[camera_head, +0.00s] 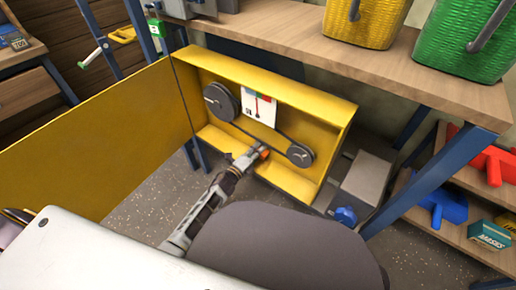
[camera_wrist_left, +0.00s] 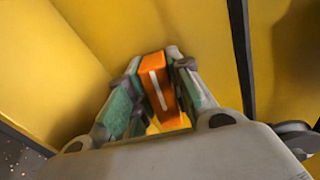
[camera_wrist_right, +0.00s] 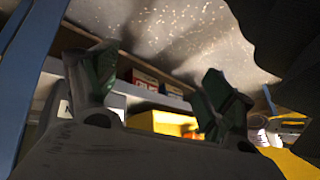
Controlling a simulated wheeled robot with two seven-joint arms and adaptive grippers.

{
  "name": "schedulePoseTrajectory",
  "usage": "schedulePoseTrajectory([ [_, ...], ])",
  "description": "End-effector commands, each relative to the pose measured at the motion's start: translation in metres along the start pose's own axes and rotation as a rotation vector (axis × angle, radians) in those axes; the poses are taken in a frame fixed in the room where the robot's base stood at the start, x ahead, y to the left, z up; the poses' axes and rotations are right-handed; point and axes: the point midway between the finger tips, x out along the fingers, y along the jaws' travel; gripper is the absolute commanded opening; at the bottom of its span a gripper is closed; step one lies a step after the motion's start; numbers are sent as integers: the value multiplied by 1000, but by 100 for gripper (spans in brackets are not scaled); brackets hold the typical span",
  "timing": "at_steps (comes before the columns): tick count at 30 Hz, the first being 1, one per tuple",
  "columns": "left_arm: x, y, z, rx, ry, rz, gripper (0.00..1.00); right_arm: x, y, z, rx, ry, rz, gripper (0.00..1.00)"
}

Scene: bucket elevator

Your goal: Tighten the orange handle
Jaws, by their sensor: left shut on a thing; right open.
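The orange handle (camera_head: 263,153) sits low inside the open yellow box (camera_head: 345,112), between two dark pulleys. My left gripper (camera_head: 252,156) reaches into the box and is at the handle. In the left wrist view the orange handle (camera_wrist_left: 158,88), with a white line on its face, stands between the two green-padded fingers of my left gripper (camera_wrist_left: 160,90), which is shut on it. In the right wrist view my right gripper (camera_wrist_right: 155,90) is open with nothing between its fingers. It does not show in the head view.
A large pulley (camera_head: 221,101) and a smaller pulley (camera_head: 300,155) carry a black belt. A label (camera_head: 259,107) is above. The yellow door (camera_head: 100,140) stands open at left. A wooden table (camera_head: 400,75) with buckets overhangs the box. A shelf (camera_head: 450,245) stands at right.

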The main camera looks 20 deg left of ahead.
Motion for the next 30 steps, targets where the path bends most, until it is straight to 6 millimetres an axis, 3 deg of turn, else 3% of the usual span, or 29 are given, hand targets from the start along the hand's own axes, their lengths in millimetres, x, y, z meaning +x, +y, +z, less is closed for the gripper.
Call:
schedulePoseTrajectory([
  [10, 0, 2, 1, -193, -1, 2, 0, -24, 0, -12, -24, -44, 22, 82],
  [27, -1, 4, 0, -234, -1, 3, 0, -27, 1, -13, -28, -55, 28, 82],
  [28, -1, 4, 0, -234, -1, 3, 25, -27, 1, -13, -28, -55, 28, 82],
  [30, -1, 4, 0, -234, -1, 3, 34, -27, 1, -13, -28, -55, 28, 82],
])
